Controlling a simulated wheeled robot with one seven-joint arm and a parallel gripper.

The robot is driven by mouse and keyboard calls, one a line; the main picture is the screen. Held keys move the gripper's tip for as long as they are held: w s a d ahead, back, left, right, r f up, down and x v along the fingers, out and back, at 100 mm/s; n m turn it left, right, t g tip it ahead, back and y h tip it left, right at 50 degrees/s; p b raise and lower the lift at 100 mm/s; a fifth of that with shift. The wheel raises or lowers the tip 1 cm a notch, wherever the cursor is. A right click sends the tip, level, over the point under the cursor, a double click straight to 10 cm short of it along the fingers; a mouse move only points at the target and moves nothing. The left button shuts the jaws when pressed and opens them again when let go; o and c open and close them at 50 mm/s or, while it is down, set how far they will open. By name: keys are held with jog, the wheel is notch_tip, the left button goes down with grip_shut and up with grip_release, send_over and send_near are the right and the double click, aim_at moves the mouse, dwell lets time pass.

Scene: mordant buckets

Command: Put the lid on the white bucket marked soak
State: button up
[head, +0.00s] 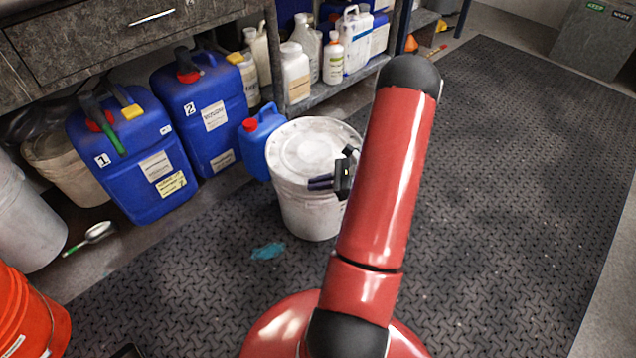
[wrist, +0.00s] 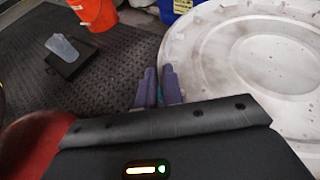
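The white bucket (head: 312,212) stands on the mat near the shelf. A white round lid (head: 308,150) lies on its top and looks level; I cannot read a soak mark. The lid also fills the right of the wrist view (wrist: 245,50), smudged grey. My gripper (head: 318,183) is at the bucket's near right side by the lid's rim, its purple fingers pointing left. In the wrist view the fingers (wrist: 159,88) are close together beside the rim, with a sliver of teal between them. Whether they grip the rim is unclear.
Blue jugs marked 1 (head: 135,165) and 2 (head: 205,110) stand left of the bucket, and a small blue jug (head: 258,142) is close beside it. A teal scrap (head: 268,251) lies on the mat. An orange bucket (head: 30,315) is at lower left. The mat (head: 510,180) is clear at right.

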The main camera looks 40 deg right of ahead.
jog(key=o, duration=0.4)
jog(key=shift+c, duration=0.2)
jog(key=v, duration=0.8)
jog(key=shift+f, duration=0.1)
jog(key=a+r+n+g+h+p, duration=0.1)
jog(key=a+r+n+g+h, duration=0.2)
jog(key=a+r+n+g, duration=0.85)
jog(key=s+a+r+n+t+h, duration=0.3)
jog(key=s+a+r+n+t, duration=0.1)
jog(key=a+r+n, duration=0.3)
jog(key=s+a+r+n+t+h+p, duration=0.1)
jog(key=s+a+r+n+t+h, duration=0.2)
jog(key=s+a+r+n, duration=0.3)
jog(key=a+r+n, duration=0.2)
jog(key=a+r, duration=0.2)
jog(key=a, duration=0.1)
jog(key=shift+a+t, duration=0.35)
jog(key=shift+a, duration=0.05)
